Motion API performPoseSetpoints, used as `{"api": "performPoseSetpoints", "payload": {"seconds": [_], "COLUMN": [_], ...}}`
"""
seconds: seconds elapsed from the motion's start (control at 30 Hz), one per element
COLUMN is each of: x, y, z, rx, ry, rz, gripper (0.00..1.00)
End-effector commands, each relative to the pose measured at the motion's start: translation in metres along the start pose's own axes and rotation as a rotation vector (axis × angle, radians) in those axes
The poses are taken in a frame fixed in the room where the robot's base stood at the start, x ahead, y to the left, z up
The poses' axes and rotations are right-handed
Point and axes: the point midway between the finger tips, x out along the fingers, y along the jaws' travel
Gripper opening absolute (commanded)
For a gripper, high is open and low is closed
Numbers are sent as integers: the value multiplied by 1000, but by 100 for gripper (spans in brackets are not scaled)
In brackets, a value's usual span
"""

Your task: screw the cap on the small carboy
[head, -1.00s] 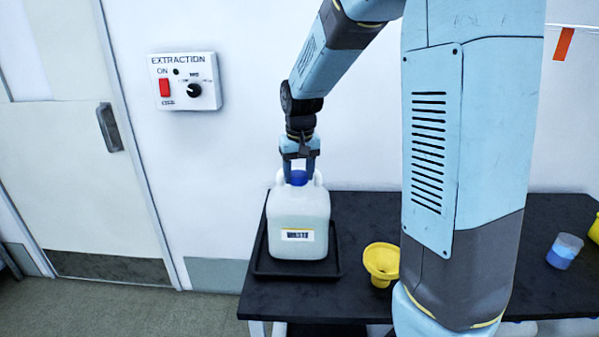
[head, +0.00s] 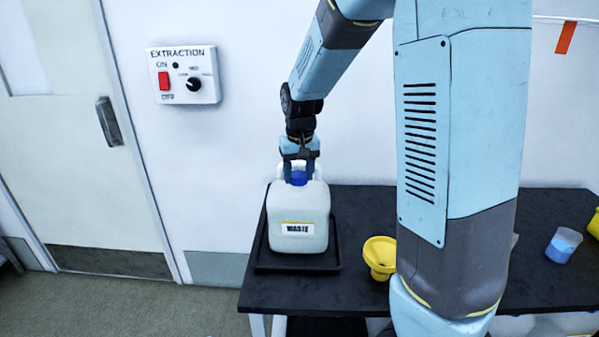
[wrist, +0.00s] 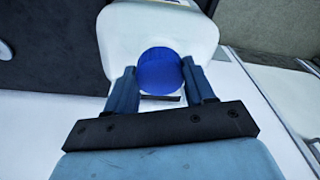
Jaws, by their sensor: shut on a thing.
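The small carboy (head: 298,215) is a whitish plastic jug with a label reading WASTE. It stands upright in a black tray (head: 262,262) at the left end of the dark bench. The blue cap (head: 299,179) is at the carboy's neck, and it also shows in the wrist view (wrist: 159,72). My gripper (head: 299,175) points down over the neck. In the wrist view my gripper (wrist: 162,82) has one finger on each side of the cap and is shut on it. The cap hides the neck's thread, so I cannot tell how far it is screwed on.
A yellow funnel (head: 380,255) stands on the bench (head: 350,300) to the right of the tray. A beaker with blue liquid (head: 563,245) and a yellow item (head: 594,226) are at the far right. An extraction switch box (head: 183,75) is on the wall beside a door.

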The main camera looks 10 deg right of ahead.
Motion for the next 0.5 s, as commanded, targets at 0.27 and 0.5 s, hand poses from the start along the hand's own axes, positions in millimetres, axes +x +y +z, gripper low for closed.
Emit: {"api": "performPoseSetpoints", "payload": {"seconds": [0.27,0.5], "x": [1,6], "y": [0,1], "z": [0,1], "rx": [0,1], "ry": [0,-1], "rz": [0,0], "gripper": [25,25]}}
